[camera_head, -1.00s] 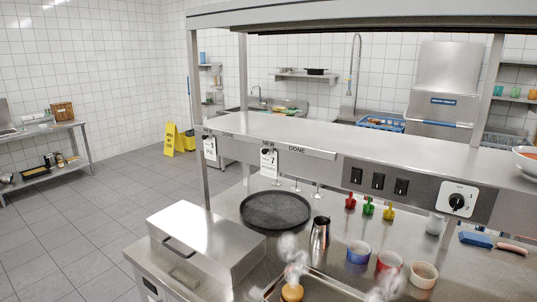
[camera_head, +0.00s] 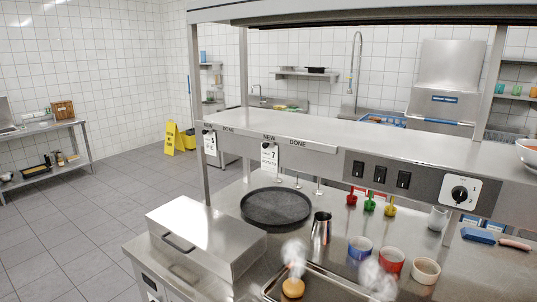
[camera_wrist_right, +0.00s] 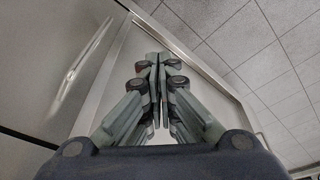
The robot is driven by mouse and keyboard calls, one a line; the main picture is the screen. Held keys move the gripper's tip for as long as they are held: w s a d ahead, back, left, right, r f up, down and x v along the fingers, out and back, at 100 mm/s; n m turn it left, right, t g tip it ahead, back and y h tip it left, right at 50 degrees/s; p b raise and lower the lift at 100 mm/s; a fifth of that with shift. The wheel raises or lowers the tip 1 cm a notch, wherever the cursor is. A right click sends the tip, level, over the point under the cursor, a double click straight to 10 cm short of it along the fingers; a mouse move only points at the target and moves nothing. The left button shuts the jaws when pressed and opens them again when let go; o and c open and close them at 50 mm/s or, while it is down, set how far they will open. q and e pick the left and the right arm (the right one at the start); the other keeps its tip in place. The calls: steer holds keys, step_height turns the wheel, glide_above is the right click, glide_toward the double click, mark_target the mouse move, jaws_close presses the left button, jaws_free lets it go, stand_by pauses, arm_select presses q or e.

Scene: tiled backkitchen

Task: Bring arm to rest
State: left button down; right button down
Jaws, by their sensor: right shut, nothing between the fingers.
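My right gripper (camera_wrist_right: 157,62) shows in the right wrist view. Its dark grey fingers are together and nothing is between them. Behind it are a pale metal panel with a raised edge and a tiled floor (camera_wrist_right: 225,35). The gripper holds no object, and I cannot tell whether it touches the panel. Neither arm shows in the head view, and my left gripper is in no view.
The steel counter holds a lidded box (camera_head: 206,232), a round black tray (camera_head: 275,207), a metal pitcher (camera_head: 321,228) and several small bowls. Steam rises near the sunken pan (camera_head: 325,284). An overhead shelf (camera_head: 300,133) spans the counter. The tiled floor (camera_head: 80,225) at left is open.

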steer(key=s+d+f+g+b, duration=0.1)
steer(key=s+f, duration=0.3)
steer(key=f, duration=0.5)
steer(key=s+f+b, duration=0.1)
steer(key=s+f, duration=0.2)
steer(key=f, duration=0.6)
steer(key=s+d+f+b, duration=0.2)
steer(key=s+f, duration=0.8)
steer(key=s, duration=0.2)
steer(key=shift+s+d+f+g, duration=0.2)
steer(key=shift+f+g, duration=0.05)
steer(key=shift+g, duration=0.15)
